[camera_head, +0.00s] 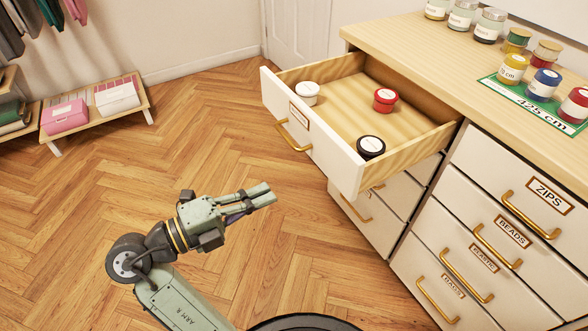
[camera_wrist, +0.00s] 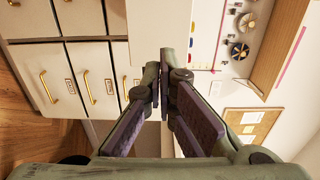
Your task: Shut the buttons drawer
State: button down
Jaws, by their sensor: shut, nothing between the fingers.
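The open drawer (camera_head: 332,145) is pulled out at the top left of the white dresser. Its white front has a brass handle (camera_head: 294,137) and a label too small to read surely. Three round tins lie inside: a white one (camera_head: 307,93), a red one (camera_head: 385,100) and a black one (camera_head: 371,147). My gripper (camera_head: 268,194) is shut and empty. It is in front of the drawer front, lower left of it in the head view, and apart from it. In the wrist view my gripper (camera_wrist: 158,78) has its fingertips together, and the open drawer cannot be made out there.
Closed drawers labelled ZIPS (camera_head: 532,212) and BEADS (camera_head: 500,245) are at the right. Jars and spools, including a blue one (camera_head: 543,85), stand on the dresser top (camera_head: 440,66). A low shelf (camera_head: 135,95) with boxes is at the far left. The wood floor (camera_head: 180,140) between is clear.

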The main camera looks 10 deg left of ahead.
aim_at(336, 165)
jog(key=p+x, duration=0.4)
jog(key=x, duration=0.8)
jog(key=shift+d+r+p, duration=0.15)
jog(key=shift+d+p, duration=0.15)
jog(key=shift+d, duration=0.15)
jog(key=shift+w+d, duration=0.4)
jog(key=shift+d, duration=0.1)
jog(key=shift+f, duration=0.2)
jog(key=shift+w+d, duration=0.1)
